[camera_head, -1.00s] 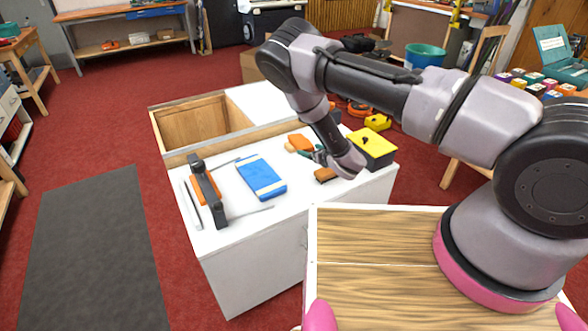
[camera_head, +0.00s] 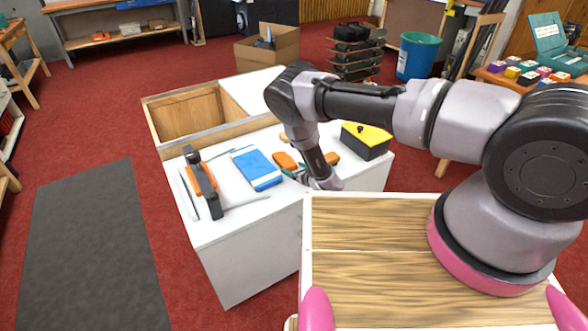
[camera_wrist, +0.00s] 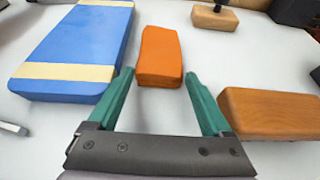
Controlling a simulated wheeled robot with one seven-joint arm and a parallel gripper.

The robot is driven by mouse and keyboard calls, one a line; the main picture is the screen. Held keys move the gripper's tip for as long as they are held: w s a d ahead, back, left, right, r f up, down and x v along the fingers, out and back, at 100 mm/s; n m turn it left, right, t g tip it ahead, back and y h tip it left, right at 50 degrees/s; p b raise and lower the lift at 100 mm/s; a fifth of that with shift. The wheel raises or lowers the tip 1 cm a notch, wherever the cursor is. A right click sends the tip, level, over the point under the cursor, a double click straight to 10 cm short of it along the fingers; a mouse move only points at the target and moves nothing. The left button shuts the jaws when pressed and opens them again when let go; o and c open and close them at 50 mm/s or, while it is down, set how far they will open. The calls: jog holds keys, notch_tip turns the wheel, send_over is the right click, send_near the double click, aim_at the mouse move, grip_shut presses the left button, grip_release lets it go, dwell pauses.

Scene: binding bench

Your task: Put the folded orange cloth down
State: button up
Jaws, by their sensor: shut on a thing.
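The folded orange cloth (camera_wrist: 160,57) is a small thick pad between the teal fingertips of my gripper (camera_wrist: 158,78) in the wrist view. My gripper is shut on its sides. In the head view the cloth (camera_head: 285,161) shows left of my gripper (camera_head: 300,174), over the white bench top (camera_head: 235,215). It is right of the blue pad with pale bands (camera_head: 256,168), which also shows in the wrist view (camera_wrist: 75,50). I cannot tell whether the cloth touches the bench top.
A brown wooden block (camera_wrist: 270,112) lies close to my right finger. A small wooden piece with a dark knob (camera_wrist: 215,18) lies farther back. A black box with a yellow top (camera_head: 366,140) stands at the right. A dark press-like tool (camera_head: 202,182) stands at the left.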

jog(key=o, duration=1.1)
jog(key=shift+f, duration=0.1)
jog(key=shift+c, duration=0.2)
